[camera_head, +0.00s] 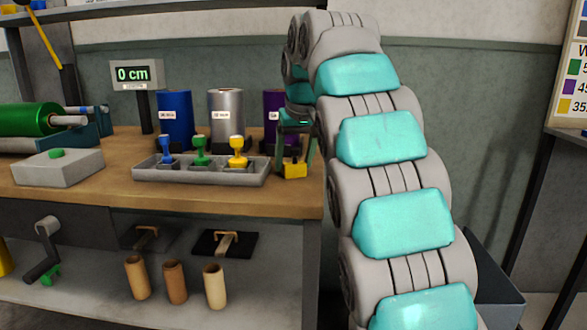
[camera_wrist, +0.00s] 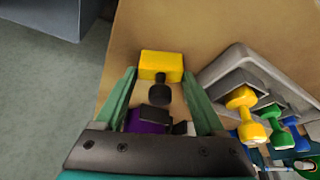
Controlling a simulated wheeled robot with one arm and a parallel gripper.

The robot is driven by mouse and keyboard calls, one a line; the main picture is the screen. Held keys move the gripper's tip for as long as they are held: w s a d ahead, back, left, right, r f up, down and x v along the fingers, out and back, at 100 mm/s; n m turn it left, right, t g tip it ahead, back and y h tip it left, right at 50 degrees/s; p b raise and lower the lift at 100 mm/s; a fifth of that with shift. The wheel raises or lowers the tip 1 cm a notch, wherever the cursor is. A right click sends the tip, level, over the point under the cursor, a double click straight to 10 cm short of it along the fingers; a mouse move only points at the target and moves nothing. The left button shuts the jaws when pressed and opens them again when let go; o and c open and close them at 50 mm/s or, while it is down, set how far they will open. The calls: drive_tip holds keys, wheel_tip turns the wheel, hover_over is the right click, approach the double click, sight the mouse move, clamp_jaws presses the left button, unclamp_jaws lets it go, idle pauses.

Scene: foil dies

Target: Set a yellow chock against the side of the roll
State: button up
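A yellow chock (camera_head: 294,169) with a dark knob sits on the workbench near its front right corner. It also shows in the wrist view (camera_wrist: 162,65). My gripper (camera_head: 296,152) is above it, pointing down. In the wrist view its green fingers (camera_wrist: 160,77) are spread, with the tips near the two ends of the chock and the knob between them. I see no clear grip. A purple upright roll (camera_head: 273,115) stands behind the chock, partly hidden by my arm; its purple also shows under my palm (camera_wrist: 146,126). Whether chock and roll touch is hidden.
A grey tray (camera_head: 200,178) with blue, green and yellow stamp-like pieces lies just left of the gripper. Blue (camera_head: 174,115) and silver (camera_head: 226,112) rolls stand behind it. A display (camera_head: 134,75) reads 0 cm. A green roll (camera_head: 30,119) lies at the left.

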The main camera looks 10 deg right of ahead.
clamp_jaws()
idle(0.3)
drive_tip(key=shift+r, duration=0.15)
drive_tip(key=shift+r, duration=0.75)
